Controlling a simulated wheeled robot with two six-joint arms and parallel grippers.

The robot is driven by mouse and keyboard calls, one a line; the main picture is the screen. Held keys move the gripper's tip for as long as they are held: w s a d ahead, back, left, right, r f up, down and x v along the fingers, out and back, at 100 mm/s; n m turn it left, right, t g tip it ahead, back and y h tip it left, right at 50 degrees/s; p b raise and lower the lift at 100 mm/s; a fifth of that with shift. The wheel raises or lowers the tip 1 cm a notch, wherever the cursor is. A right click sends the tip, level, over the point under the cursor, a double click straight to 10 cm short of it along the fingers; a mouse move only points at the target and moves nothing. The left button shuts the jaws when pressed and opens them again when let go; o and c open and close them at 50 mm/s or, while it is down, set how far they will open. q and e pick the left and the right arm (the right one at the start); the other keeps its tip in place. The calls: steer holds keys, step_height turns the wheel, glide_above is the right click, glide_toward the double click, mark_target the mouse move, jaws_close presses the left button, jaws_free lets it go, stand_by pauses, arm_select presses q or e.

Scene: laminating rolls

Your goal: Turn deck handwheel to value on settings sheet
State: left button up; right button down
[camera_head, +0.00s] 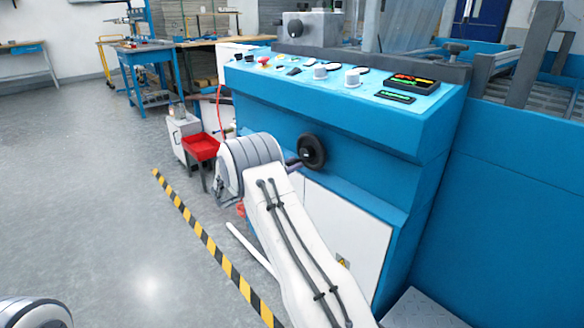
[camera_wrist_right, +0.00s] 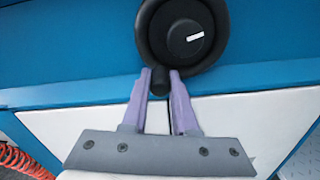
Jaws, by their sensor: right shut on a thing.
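A black handwheel (camera_head: 312,151) sits on the blue front face of the machine, below the control panel. In the right wrist view the handwheel (camera_wrist_right: 185,36) shows a round hub with a white mark pointing right and slightly up. Its black handle (camera_wrist_right: 160,85) is at the lower left of the rim. My right gripper (camera_head: 294,163) is at the wheel's left side in the head view. In the wrist view its purple fingers (camera_wrist_right: 160,77) are shut on the handle, one on each side. I cannot make out a settings sheet. My left gripper is out of view.
The control panel (camera_head: 330,76) carries knobs, buttons and a lit display (camera_head: 411,82) too small to read. A red tray (camera_head: 200,147) stands left of the machine. A yellow-black floor stripe (camera_head: 205,235) runs beside it. The floor further left is clear.

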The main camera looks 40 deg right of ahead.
mark_target(298, 140)
steer(key=m+b, duration=0.1)
steer(key=m, duration=0.1)
steer(key=w+r+m+b, duration=0.1)
steer(key=m, duration=0.1)
steer(key=shift+w+r, duration=0.1)
steer(key=shift+w, duration=0.05)
steer(key=m+b, duration=0.1)
steer(key=r+m+b, duration=0.1)
steer(key=m, duration=0.1)
steer(key=m+b, duration=0.1)
steer(key=shift+w+a+r+m, duration=0.1)
steer(key=shift+w+r+m, duration=0.2)
steer(key=shift+w+r, duration=0.1)
step_height(298, 140, up, 2)
steer(key=m+b, duration=0.4)
steer(key=shift+s+m, duration=0.1)
steer(key=shift+m, duration=0.2)
steer(key=m+b, duration=0.1)
steer(key=r+m+b, duration=0.1)
steer(key=b, duration=0.1)
steer(key=shift+s+r+m, duration=0.2)
steer(key=shift+s+m, duration=0.05)
steer(key=shift+m, duration=0.15)
steer(key=shift+r+m+b, duration=0.2)
steer(key=shift+m+b, duration=0.1)
steer(key=shift+s, duration=0.1)
steer(key=shift+r, duration=0.1)
steer(key=c, duration=0.7)
jaws_free()
